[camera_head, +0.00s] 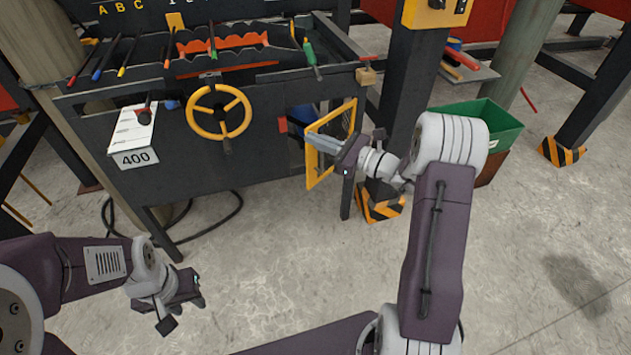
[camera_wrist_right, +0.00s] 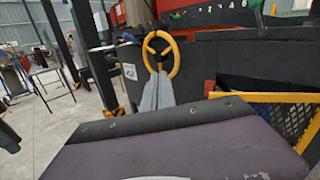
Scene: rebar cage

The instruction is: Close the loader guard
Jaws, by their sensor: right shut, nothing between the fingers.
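The loader guard (camera_head: 309,168), a yellow-framed mesh panel, stands swung out from the dark machine front, right of the yellow handwheel (camera_head: 219,112). In the right wrist view its yellow frame and mesh (camera_wrist_right: 285,115) are at the right edge. My right gripper (camera_head: 309,137) is shut and empty, its grey fingers pointing left across the guard's upper part in the head view. In the wrist view the fingers (camera_wrist_right: 157,92) point towards the handwheel; contact with the guard cannot be told. My left gripper (camera_head: 202,303) is low, over the floor, far from the guard; its jaw state is unclear.
The bench top holds several colour-handled tools and a red rack (camera_head: 222,47). A white plate marked 400 (camera_head: 133,158) is on the left. A dark post with a striped foot (camera_head: 380,203) and a green bin (camera_head: 485,122) stand to the right. The front floor is clear.

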